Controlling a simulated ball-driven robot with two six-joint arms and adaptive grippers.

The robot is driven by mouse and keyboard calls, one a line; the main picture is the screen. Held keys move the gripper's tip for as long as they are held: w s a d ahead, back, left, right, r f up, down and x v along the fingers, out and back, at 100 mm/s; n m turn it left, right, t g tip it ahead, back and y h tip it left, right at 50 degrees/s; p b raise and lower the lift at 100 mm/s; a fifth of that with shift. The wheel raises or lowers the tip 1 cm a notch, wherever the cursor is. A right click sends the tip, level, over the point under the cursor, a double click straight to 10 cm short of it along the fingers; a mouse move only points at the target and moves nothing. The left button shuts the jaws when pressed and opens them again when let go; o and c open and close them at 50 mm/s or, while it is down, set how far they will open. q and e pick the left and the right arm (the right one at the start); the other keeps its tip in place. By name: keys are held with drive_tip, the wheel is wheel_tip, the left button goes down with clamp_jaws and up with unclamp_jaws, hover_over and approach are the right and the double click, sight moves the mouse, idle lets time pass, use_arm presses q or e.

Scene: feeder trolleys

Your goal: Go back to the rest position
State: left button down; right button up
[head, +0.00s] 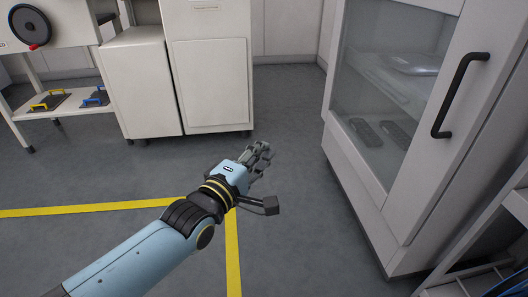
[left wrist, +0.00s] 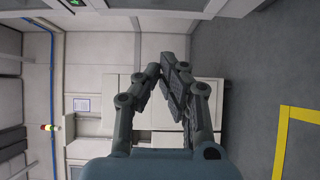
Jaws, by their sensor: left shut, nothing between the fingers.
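My left gripper (head: 262,155) is at the end of my light blue arm, which comes in from the lower left in the head view. It hangs in free air over the grey floor, short of the white cabinets. In the left wrist view its two dark grey fingers (left wrist: 168,72) come together near their tips, with nothing held between them. My right gripper is in neither view.
A glass-fronted cabinet (head: 352,157) with a black handle (head: 457,95) stands close on the right. White cabinets (head: 212,85) and a trolley (head: 60,103) stand at the back. Yellow lines (head: 90,209) mark the open floor. A shelf rack (head: 480,270) is at lower right.

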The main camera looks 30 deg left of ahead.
use_arm(q)
drive_tip(key=shift+a, duration=0.4)
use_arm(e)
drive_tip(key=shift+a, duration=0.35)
use_arm(q)
drive_tip(key=s+a+f+m+g+y, duration=0.15)
drive_tip(key=s+f+m+g, duration=0.5)
drive_tip(key=s+f, duration=0.65)
drive_tip(key=s+a+f+m+g+h, duration=0.15)
drive_tip(key=s+f+m+g, duration=0.45)
drive_tip(key=s+f, duration=0.7)
drive_tip(key=s+a+m+g+y+p, duration=0.1)
drive_tip(key=s+m+g+p, duration=0.4)
drive_tip(key=s+p, duration=1)
drive_tip(key=s+a, duration=0.1)
drive_tip(key=s, duration=0.8)
drive_tip(key=shift+s+m+p, duration=0.35)
drive_tip(key=shift+p, duration=0.05)
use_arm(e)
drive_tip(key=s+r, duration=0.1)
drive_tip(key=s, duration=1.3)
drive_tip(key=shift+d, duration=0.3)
